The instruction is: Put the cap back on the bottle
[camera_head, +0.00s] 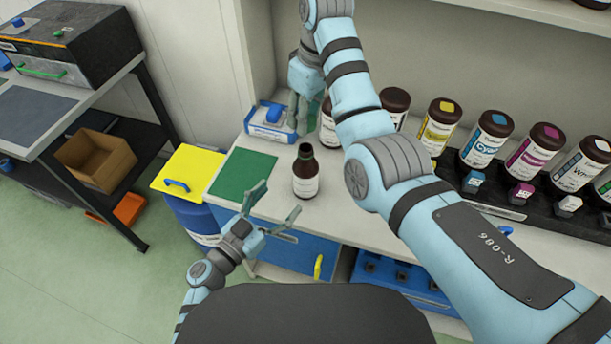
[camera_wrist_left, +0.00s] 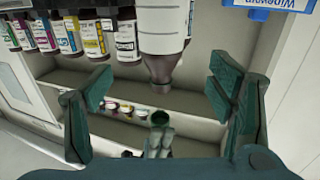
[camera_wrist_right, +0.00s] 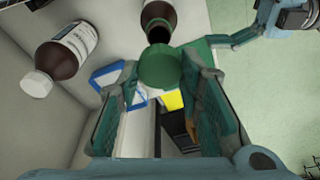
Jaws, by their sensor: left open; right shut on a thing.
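A brown bottle (camera_head: 306,175) with a white label and a bare neck stands upright on the counter near its front edge. Its neck also shows in the left wrist view (camera_wrist_left: 162,72) and the right wrist view (camera_wrist_right: 159,32). My right gripper (camera_head: 299,118) is shut on a round green cap (camera_wrist_right: 160,67), away from the bottle, at its back left in the head view. The cap also shows in the left wrist view (camera_wrist_left: 160,118). In the head view I cannot make out the cap. My left gripper (camera_head: 272,204) is open and empty, in front of the bottle, its fingers apart from it.
A green mat (camera_head: 243,175) lies left of the bottle. A blue-and-white box (camera_head: 268,120) sits behind the mat. Several capped brown bottles (camera_head: 437,127) stand along the back right; my right arm partly hides some. A yellow-topped blue bin (camera_head: 190,168) stands left.

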